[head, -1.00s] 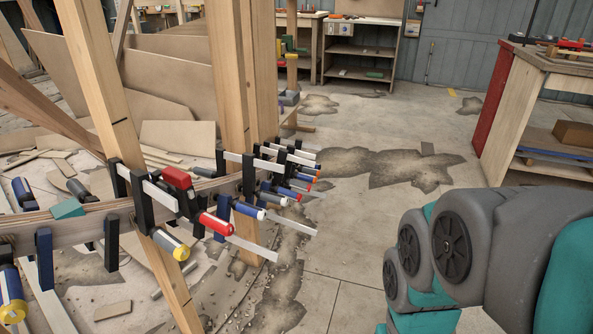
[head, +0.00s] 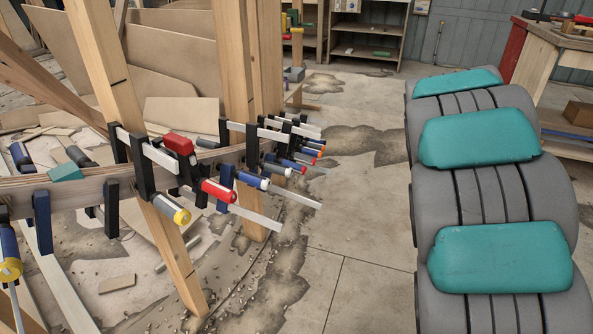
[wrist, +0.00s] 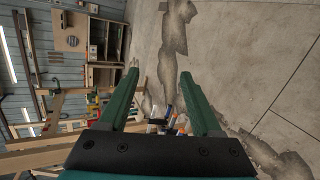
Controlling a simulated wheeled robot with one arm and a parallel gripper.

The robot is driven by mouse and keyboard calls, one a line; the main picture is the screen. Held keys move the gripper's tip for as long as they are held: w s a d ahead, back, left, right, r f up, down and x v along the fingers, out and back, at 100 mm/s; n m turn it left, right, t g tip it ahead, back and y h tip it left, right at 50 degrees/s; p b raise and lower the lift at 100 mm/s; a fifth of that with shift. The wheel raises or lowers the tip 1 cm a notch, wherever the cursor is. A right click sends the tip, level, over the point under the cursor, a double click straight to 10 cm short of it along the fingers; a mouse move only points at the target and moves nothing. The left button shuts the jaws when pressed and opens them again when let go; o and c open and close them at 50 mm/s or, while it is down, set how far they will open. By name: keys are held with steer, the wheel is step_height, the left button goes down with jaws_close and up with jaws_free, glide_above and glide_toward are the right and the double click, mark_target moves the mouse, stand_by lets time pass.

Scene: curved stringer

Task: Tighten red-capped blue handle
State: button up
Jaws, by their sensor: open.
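In the head view the blue handle with a red cap (head: 292,165) is small. It sits among several bar-clamp handles along the curved wooden stringer (head: 85,186), toward its far end. Handles with other cap colours are close on both sides of it. In the wrist view my gripper (wrist: 159,74) is open, with its two green fingers wide apart and nothing held between them. A cluster of clamp handles (wrist: 170,121) shows small beyond and between the fingers, well away from them. I cannot tell the red-capped one there. My gripper is outside the head view.
Wooden posts (head: 110,75) rise beside the stringer, and clamp bars stick out to the right. A nearer clamp has a red handle (head: 218,191). Patchy concrete floor (head: 345,230) lies open between the clamps and my arm. A workbench (head: 550,70) stands at the far right.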

mark_target(296, 167)
steer(key=w+a+f+n+t+y+b, duration=0.1)
steer(key=w+a+f+n+t+y, duration=0.1)
steer(key=w+a+f+n+y, duration=0.5)
steer(key=w+a+f+n+t+y+b, duration=0.1)
steer(key=w+a+f+n+y, duration=0.15)
steer(key=w+a+n, duration=0.45)
steer(key=s+a+f+n+g+y+b, duration=0.1)
steer(key=s+a+f+n+g+y, duration=0.3)
steer(key=a+f+n+y, duration=0.4)
steer(key=s+a+f+n+g+y+b, duration=0.1)
steer(key=s+a+f+n+g+y, duration=0.4)
steer(key=n, duration=0.5)
steer(key=x, duration=0.6)
steer(key=r+x, duration=0.1)
steer(key=x, duration=0.2)
steer(key=shift+w+p, duration=0.1)
steer(key=shift+p, duration=0.3)
steer(key=shift+c, duration=0.3)
jaws_close()
